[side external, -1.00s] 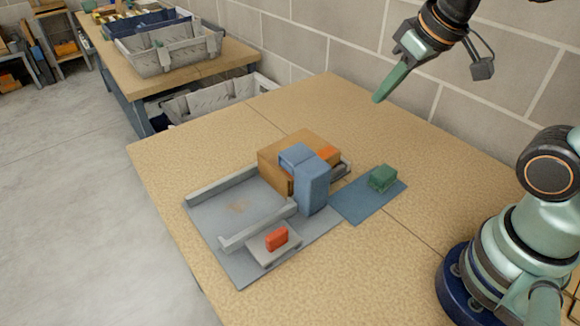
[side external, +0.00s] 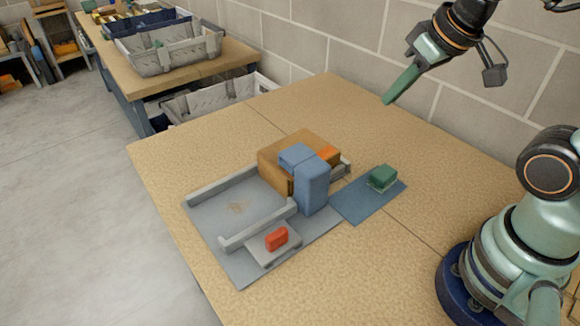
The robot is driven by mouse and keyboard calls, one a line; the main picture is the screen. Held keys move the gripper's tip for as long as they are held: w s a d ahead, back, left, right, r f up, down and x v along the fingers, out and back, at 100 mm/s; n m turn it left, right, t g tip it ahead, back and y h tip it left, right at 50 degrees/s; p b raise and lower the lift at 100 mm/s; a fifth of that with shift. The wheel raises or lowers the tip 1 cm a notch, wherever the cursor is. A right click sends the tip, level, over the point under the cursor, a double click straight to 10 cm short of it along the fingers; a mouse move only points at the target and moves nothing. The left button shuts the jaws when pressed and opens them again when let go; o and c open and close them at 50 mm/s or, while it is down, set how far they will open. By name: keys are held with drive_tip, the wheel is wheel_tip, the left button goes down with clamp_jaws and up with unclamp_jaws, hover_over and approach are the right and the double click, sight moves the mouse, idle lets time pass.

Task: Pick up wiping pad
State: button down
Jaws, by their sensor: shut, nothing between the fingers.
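A small green block with a paler lower edge (side external: 382,177), which looks like the wiping pad, sits on a flat blue mat (side external: 352,207) on the right side of the work area. My gripper (side external: 388,101) is shut and empty. It hangs in the air, pointing down and left, above and well apart from the green pad in the picture. Nothing covers the top of the pad.
Left of the mat, a grey tray with rails (side external: 210,210) holds a cardboard box (side external: 272,175), blue blocks (side external: 311,187) and a red piece (side external: 277,238) on a grey block. The tan table (side external: 330,115) is clear behind. A block wall (side external: 325,50) stands beyond.

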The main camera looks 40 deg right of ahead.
idle(0.3)
drive_tip(key=shift+c, duration=0.7)
unclamp_jaws()
drive_tip(key=m+g, duration=0.6)
drive_tip(key=m, duration=1.1)
hover_over(384, 172)
wheel_tip(384, 172, down, 13)
drive_tip(key=shift+f, duration=5.75)
